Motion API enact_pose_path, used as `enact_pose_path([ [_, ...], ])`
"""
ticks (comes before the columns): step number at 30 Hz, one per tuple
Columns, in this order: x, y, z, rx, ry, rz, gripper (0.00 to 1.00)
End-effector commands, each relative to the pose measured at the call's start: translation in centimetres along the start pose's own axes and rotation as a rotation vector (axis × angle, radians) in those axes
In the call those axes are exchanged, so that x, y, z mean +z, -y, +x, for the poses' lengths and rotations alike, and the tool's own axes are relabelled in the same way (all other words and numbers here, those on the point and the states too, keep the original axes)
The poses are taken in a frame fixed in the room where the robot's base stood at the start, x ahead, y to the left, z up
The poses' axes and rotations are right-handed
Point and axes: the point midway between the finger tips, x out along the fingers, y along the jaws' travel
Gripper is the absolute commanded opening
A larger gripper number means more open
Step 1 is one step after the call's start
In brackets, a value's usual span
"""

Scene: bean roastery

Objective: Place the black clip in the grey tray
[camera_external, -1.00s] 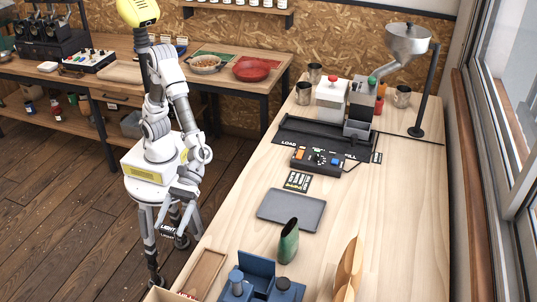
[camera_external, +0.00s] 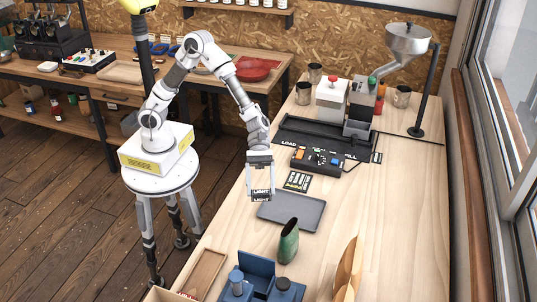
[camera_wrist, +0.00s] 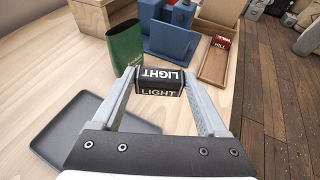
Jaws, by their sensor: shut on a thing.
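The black clip (camera_wrist: 160,78), with white LIGHT lettering, is held between the two fingertips of my gripper (camera_external: 261,191). It also shows in the external view (camera_external: 262,197), close to the left edge of the grey tray in that picture. My gripper is shut on the clip, with the fingers pointing down. The grey tray (camera_external: 298,214) is flat, shallow and empty on the wooden bench. In the wrist view the tray (camera_wrist: 72,132) is at the lower left, partly hidden by my gripper; the clip appears above the bench and beside the tray.
Blue fixtures (camera_external: 258,270) and a wooden tray (camera_external: 205,272) are nearer the camera. A dark control box (camera_external: 316,161) and label card (camera_external: 297,181) lie behind the tray. The bench right of the tray is clear.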

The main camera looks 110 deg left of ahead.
Motion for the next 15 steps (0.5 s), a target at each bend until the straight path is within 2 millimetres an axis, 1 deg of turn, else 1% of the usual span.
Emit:
enact_pose_path([
  [5, -2.3, -2.7, -0.6, 0.006, 0.000, -0.007, 0.25],
  [12, -6.2, -7.6, -1.4, 0.004, 0.001, -0.004, 0.25],
  [15, -7.4, -9.2, -1.7, 0.004, 0.001, -0.004, 0.25],
])
